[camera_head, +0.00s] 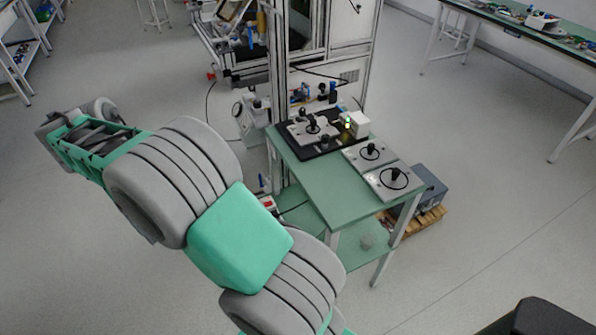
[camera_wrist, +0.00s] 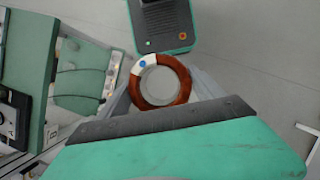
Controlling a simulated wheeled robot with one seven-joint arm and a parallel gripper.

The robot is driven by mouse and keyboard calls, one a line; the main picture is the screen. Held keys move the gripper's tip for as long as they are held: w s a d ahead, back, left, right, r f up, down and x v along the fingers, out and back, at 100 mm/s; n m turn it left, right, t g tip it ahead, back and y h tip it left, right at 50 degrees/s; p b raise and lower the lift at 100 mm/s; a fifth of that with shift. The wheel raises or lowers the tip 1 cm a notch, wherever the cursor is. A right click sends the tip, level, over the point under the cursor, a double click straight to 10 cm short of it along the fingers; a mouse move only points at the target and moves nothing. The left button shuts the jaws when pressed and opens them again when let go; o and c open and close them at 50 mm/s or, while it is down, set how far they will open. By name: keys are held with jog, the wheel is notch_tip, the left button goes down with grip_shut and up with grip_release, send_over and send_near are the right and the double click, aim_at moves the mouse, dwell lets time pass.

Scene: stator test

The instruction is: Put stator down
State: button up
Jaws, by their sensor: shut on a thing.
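The stator (camera_wrist: 185,82), a copper-brown ring with a white section and a blue dot, shows in the wrist view. My gripper (camera_wrist: 162,92) is shut on it, with grey fingers at its left and right sides. The floor lies below it. In the head view my arm reaches to the upper left, away from the table; I cannot make out the stator or the fingers there. The green table (camera_head: 322,180) stands right of my arm.
A black base plate (camera_head: 318,150) with a test fixture and a white box (camera_head: 359,124) occupy the table's far end. A framed machine stands behind it. A grey box (camera_head: 428,188) on a pallet sits right of the table. The table's near left part is bare.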

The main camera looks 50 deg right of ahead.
jog(key=s+d+n+h, duration=0.15)
jog(key=s+d, duration=0.25)
jog(key=d, duration=0.7)
jog(key=s+d+n, duration=0.2)
jog(key=s+d, duration=0.2)
jog(key=d, duration=0.7)
jog(key=s+d+n+t+h+b, duration=0.1)
jog(key=s+d+n, duration=0.3)
jog(key=s+d, duration=1.05)
send_over(351, 182)
jog(key=w+a, duration=0.1)
notch_tip(351, 182, down, 9)
jog(key=shift+a+f+b, duration=0.1)
jog(key=shift+a+b, duration=0.05)
jog(key=shift+b, duration=0.15)
jog(key=shift+w+f, duration=0.1)
jog(key=shift+f, duration=0.1)
jog(key=shift+d+f, duration=0.15)
jog(key=shift+f, duration=0.65)
jog(key=shift+d+f, duration=0.1)
jog(key=shift+f, duration=0.7)
jog(key=shift+f, duration=0.1)
jog(key=o, duration=2.1)
jog(key=shift+a+f, duration=0.1)
jog(key=shift+f, duration=0.05)
